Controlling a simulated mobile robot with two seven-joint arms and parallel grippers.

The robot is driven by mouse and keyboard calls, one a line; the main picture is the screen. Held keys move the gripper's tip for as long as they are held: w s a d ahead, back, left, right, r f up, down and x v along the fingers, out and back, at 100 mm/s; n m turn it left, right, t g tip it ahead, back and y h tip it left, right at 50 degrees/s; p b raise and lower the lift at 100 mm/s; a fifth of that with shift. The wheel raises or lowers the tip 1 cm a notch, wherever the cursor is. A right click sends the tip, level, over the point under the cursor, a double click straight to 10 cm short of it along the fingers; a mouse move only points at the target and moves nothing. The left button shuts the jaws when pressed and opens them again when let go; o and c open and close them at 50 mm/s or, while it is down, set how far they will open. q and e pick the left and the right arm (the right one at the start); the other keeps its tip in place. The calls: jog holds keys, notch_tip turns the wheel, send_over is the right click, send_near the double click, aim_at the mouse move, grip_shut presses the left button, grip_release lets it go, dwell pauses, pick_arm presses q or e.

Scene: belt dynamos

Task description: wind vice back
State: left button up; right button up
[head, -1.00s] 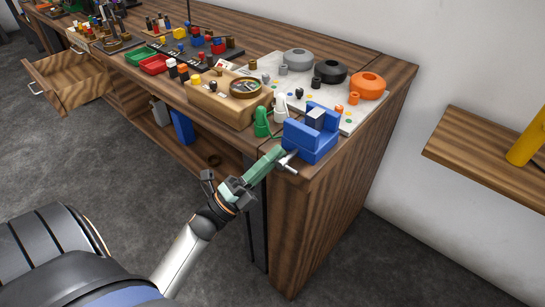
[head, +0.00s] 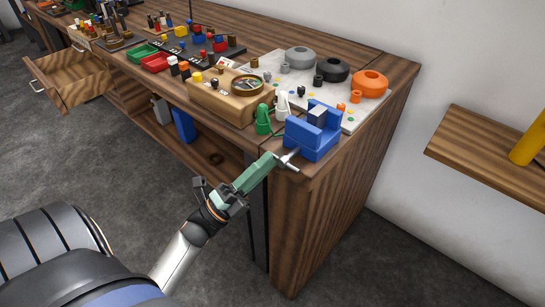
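The blue vice (head: 310,138) stands on the front right corner of the wooden bench, with a grey block (head: 317,115) between its jaws. Its silver handle (head: 289,160) sticks out at the front, over the bench edge. The fingers look close together from here. Whether they touch or grip the handle cannot be made out.
Green (head: 263,120) and white (head: 282,104) bottles stand left of the vice. Behind is a pale board (head: 340,109) with grey, black and orange round parts. A wooden box with a dial (head: 230,98) is further left. An open drawer (head: 69,78) juts out at far left.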

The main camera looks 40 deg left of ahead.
pick_arm(q)
jog(key=b+v, duration=0.1)
jog(key=v, duration=0.9)
jog(key=shift+w, duration=0.1)
